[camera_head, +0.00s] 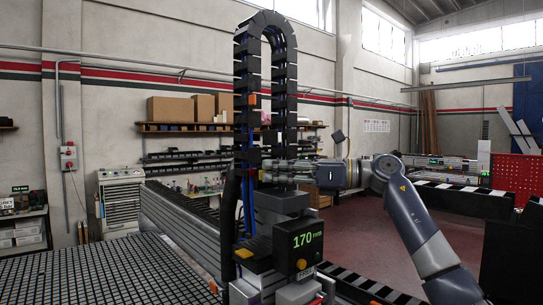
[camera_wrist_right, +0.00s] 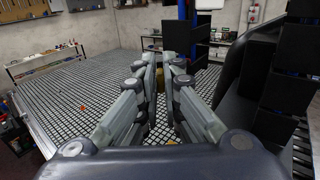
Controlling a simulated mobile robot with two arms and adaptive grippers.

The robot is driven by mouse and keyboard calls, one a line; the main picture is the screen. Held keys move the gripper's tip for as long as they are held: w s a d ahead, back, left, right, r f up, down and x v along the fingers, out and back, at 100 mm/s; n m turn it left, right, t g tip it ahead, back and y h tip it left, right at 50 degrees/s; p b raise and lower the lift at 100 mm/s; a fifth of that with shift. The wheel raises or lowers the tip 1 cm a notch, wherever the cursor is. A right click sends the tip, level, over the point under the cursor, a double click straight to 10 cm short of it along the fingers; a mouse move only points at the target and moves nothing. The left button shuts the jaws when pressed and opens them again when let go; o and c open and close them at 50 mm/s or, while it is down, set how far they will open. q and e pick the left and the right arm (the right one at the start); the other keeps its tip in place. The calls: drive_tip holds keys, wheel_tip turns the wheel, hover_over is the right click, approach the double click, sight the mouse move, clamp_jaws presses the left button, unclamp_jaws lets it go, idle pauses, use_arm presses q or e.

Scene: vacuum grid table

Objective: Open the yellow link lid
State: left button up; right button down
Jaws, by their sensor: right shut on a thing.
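The black cable chain (camera_head: 241,80) rises, arches over and comes down on the right side above the machine head. My right gripper (camera_head: 266,172) reaches in from the right to the lower part of the chain's right-hand run. Its fingers are closed in on something at the chain. In the right wrist view, my right gripper (camera_wrist_right: 167,66) has its fingers converging, with a small dull yellow piece (camera_wrist_right: 178,66) between the tips, likely the yellow link lid. Most of it is hidden by the fingers, and I cannot tell whether it is raised. My left gripper is not in view.
The machine head with a green 170 mm display (camera_head: 307,239) stands below the gripper. The grid table (camera_head: 90,272) spreads at the lower left. A shelf with cardboard boxes (camera_head: 171,108) is on the back wall. Black chain parts (camera_wrist_right: 290,65) stand close on the right in the wrist view.

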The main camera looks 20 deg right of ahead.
drive_tip(key=shift+w+d+r+n+g+y+p, duration=0.1)
drive_tip(key=shift+d+n+g+y+p, duration=0.1)
drive_tip(key=shift+n+g+y+p, duration=0.25)
drive_tip(key=shift+d+r+n+g+y+p, duration=0.1)
drive_tip(key=shift+d+n+g+y, duration=0.2)
drive_tip(key=shift+g, duration=0.35)
drive_tip(key=shift+f, duration=0.15)
drive_tip(key=c, duration=1.8)
unclamp_jaws()
drive_tip(key=shift+o, duration=0.2)
drive_tip(key=shift+a+f, duration=0.1)
